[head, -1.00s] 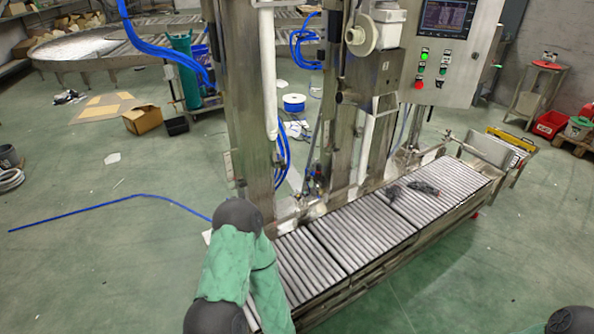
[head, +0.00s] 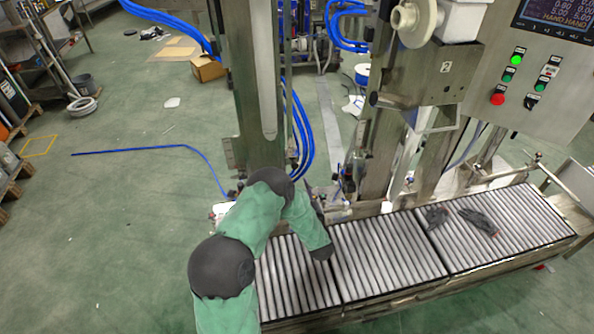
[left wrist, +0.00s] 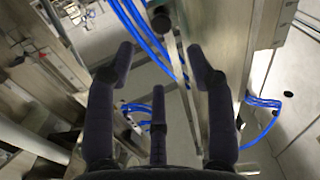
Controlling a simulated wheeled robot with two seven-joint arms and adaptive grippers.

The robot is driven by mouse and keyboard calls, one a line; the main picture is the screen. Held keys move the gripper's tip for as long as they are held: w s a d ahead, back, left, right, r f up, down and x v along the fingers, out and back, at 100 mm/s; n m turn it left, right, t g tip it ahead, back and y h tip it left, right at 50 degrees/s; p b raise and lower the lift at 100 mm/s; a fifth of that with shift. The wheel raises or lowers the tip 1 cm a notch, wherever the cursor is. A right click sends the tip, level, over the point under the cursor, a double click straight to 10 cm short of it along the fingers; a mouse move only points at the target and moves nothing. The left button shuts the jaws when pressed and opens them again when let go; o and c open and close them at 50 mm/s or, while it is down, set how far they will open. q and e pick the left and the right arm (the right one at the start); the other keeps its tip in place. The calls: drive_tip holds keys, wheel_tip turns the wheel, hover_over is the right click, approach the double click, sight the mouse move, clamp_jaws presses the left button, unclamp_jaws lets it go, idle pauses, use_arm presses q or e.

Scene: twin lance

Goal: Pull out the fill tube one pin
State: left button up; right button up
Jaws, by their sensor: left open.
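My left arm, in green sleeves with dark joints, reaches up from the bottom of the head view. My left gripper (head: 315,199) is mostly hidden behind its forearm, close to the foot of the steel filling column (head: 258,95). In the left wrist view my left gripper (left wrist: 160,66) has its dark fingers spread, with nothing between them. A dark round knob (left wrist: 160,21) shows beyond the fingertips, beside blue hoses (left wrist: 133,28) and a steel post (left wrist: 222,60). I cannot make out the fill tube one pin for certain. My right gripper is not in view.
A roller conveyor (head: 385,255) runs below the columns, with dark gloves (head: 478,221) on it. The filling head marked 2 (head: 440,78) and a control panel (head: 535,85) stand at the right. A blue hose (head: 150,149) lies on the open green floor at left.

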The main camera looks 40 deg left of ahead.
sight(295, 167)
use_arm(q)
drive_tip(key=b+x, duration=0.3)
drive_tip(key=x, duration=0.7)
drive_tip(key=shift+a, duration=0.25)
drive_tip(key=shift+r, duration=0.1)
